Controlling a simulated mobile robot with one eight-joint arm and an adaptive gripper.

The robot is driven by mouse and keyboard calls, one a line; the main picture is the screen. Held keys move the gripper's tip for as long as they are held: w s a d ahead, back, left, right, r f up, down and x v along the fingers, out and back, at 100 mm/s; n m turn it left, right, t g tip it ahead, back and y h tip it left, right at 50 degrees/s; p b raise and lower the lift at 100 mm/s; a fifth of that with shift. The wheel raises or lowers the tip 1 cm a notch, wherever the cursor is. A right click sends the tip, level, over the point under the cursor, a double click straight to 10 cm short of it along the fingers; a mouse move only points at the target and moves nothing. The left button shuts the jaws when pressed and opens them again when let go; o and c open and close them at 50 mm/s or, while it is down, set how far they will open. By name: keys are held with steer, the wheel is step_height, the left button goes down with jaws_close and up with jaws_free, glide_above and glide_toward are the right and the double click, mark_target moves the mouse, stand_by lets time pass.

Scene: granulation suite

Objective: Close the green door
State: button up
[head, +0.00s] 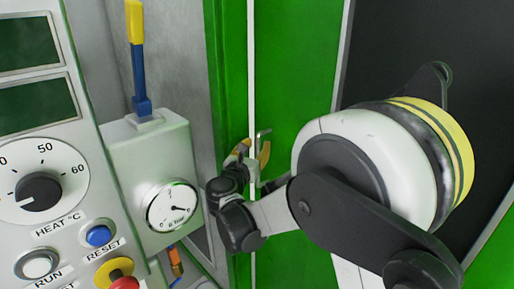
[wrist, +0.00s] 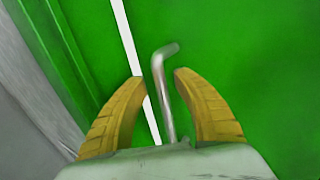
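The green door (head: 295,70) stands upright in the head view, beside a green frame (head: 228,60). A thin white strip runs between them; I cannot tell whether it is a gap or an edge. The door's bent silver handle (head: 262,135) is by this strip. The handle (wrist: 164,90) also shows in the wrist view, in front of the door (wrist: 250,60). My gripper (wrist: 158,77) is open, its two yellow fingers on either side of the handle, with space on both sides. In the head view my gripper (head: 253,150) is at the handle, partly hidden by my arm.
A control panel (head: 85,150) with dials, buttons and dark displays stands at the left. Beside it is a grey box (head: 150,165) with a round gauge (head: 172,206) and a blue and yellow lever (head: 138,55). A dark surface (head: 400,50) lies right of the door's green part.

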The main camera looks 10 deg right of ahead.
step_height(320, 180, up, 10)
steer(key=shift+d+f, duration=0.1)
steer(key=shift+f, duration=0.1)
